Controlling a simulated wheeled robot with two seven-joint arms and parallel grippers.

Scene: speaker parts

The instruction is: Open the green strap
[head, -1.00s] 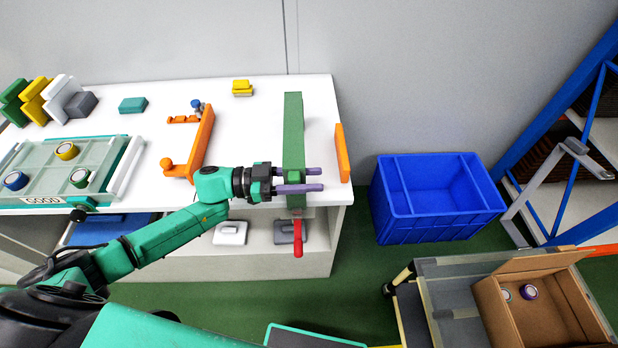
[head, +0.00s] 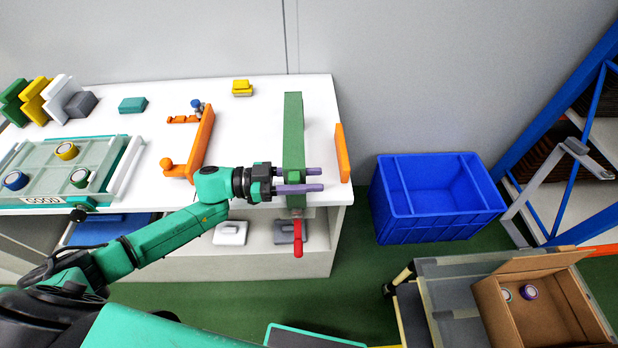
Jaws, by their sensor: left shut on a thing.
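The green strap (head: 293,130) is a long upright-looking green bar that runs from the back of the white table to its front edge at the right. My left gripper (head: 300,180) reaches in from the left, and its two purple fingers lie across the strap's near end. It is shut on the strap, one finger on the far side and one on the near side of the grasped part. A red handle (head: 298,238) hangs below the strap's near end at the table's front. My right gripper is not in view.
Orange pieces (head: 205,140) (head: 342,152) stand on the white table (head: 255,125) on both sides of the strap. A tray marked GOOD (head: 100,160) holds several round parts at the left. A blue crate (head: 437,198) and a cardboard box (head: 535,310) stand to the right.

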